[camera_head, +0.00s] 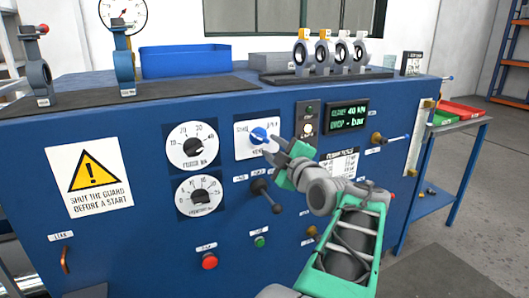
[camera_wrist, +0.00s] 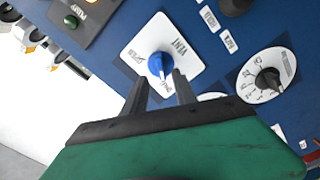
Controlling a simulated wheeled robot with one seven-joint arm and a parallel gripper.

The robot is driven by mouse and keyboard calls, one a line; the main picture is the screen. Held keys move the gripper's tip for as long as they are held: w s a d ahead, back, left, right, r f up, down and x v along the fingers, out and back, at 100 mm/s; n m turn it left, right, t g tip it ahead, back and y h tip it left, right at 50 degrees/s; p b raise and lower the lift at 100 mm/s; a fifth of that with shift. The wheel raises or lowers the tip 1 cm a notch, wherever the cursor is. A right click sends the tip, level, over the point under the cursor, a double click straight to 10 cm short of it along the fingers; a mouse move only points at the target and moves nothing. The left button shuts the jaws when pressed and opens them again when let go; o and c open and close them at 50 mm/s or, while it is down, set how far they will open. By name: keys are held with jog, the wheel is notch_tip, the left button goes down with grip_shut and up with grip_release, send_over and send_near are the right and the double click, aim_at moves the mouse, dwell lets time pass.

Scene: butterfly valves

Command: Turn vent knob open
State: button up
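The vent knob (camera_head: 259,135) is a round blue knob on a white plate on the front of the blue console. In the wrist view the knob (camera_wrist: 160,65) carries a white mark that points down the picture toward a small label, too small to read surely. The word VENT is readable on the plate (camera_wrist: 178,40). My gripper (camera_head: 270,149) is just in front of the plate, to the lower right of the knob. In the wrist view my gripper (camera_wrist: 158,76) is open, its two dark fingertips apart, with the knob just beyond them. I cannot tell whether they touch it.
Two black dial knobs (camera_head: 194,146) (camera_head: 199,194) are left of the vent plate. A black lever (camera_head: 267,193) sticks out below it. A panel with a green button (camera_head: 308,110) and a display (camera_head: 347,116) are to the right. A red button (camera_head: 209,261) is lower down.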

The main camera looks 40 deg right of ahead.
aim_at(263, 140)
jog(key=x, duration=0.5)
jog(key=shift+w, duration=0.25)
grip_shut()
